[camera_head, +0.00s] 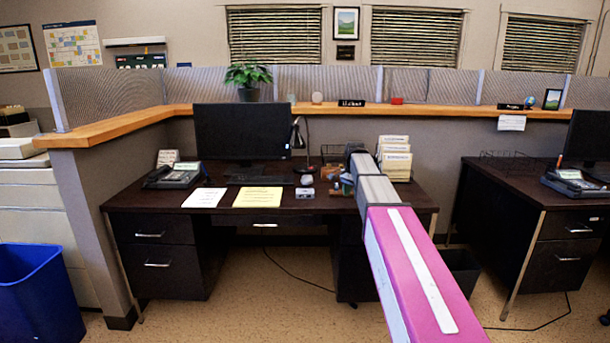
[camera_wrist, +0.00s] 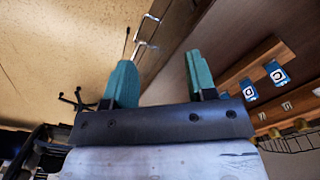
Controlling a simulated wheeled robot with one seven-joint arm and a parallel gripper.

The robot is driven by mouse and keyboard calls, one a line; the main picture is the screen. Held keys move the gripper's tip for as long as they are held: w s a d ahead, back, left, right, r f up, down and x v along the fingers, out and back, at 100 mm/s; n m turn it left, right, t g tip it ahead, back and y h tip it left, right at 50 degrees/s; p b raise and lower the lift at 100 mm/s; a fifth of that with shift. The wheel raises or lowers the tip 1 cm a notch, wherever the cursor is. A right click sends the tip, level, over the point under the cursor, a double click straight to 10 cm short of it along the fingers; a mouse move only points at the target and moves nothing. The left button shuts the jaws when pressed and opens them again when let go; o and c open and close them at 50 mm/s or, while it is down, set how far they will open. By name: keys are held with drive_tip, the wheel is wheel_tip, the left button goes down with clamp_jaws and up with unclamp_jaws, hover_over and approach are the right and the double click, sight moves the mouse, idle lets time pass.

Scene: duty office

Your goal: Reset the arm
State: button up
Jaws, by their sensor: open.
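My gripper shows in the wrist view (camera_wrist: 158,82) with its two teal fingers spread apart and nothing between them. The wrist view is tilted, with tan floor at the left and dark furniture at the right. In the head view my pink and grey arm reaches forward from the lower right toward the dark desk (camera_head: 228,224). My gripper is hard to make out there, at the far end of the arm near the desk's right side.
On the desk are a monitor (camera_head: 243,131), a phone (camera_head: 174,176), a lamp (camera_head: 298,133), papers (camera_head: 257,197) and a file holder (camera_head: 395,160). A blue bin (camera_head: 38,296) stands at the left. A second desk (camera_head: 560,222) is at the right. Floor in front is clear.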

drive_tip(key=s+f+n, duration=0.5)
drive_tip(key=s+f, duration=0.7)
drive_tip(key=s, duration=0.3)
drive_tip(key=s+f+n, duration=0.5)
drive_tip(key=s+f, duration=0.8)
drive_tip(key=s, duration=0.3)
drive_tip(key=shift+f, duration=0.3)
